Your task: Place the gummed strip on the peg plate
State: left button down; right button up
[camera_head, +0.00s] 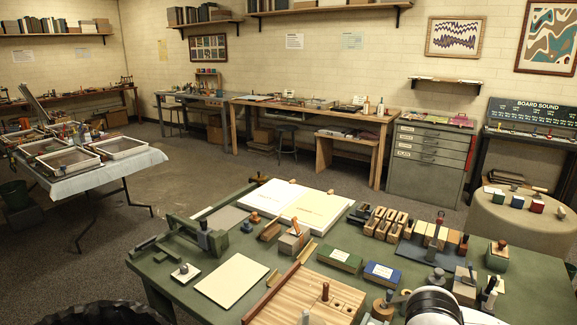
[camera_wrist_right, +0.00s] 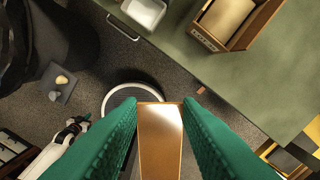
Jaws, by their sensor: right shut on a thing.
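In the right wrist view, my right gripper (camera_wrist_right: 162,106), with green-padded fingers, is shut on a flat tan strip with a glossy patch, which looks like the gummed strip (camera_wrist_right: 160,150). The strip is held over the floor, beside the green table edge. In the head view, a white rounded part of my right arm (camera_head: 434,302) covers the table's lower right; the strip does not show there. A striped wooden board (camera_head: 290,296) with an upright dark peg stands at the table's front; I cannot tell whether it is the peg plate.
The green table (camera_head: 225,275) is crowded with blocks, stamps and boxes. In the wrist view, a wooden box (camera_wrist_right: 232,20) and a white tray (camera_wrist_right: 144,10) stand near the edge.

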jog(key=shift+s, duration=0.1)
jog(key=w+a+f+n, duration=0.2)
jog(key=w+n, duration=0.5)
jog(key=n, duration=0.7)
jog(key=w+a+f+n, duration=0.2)
jog(key=w+n, duration=0.5)
jog(key=n, duration=0.7)
jog(key=shift+f+n, duration=0.4)
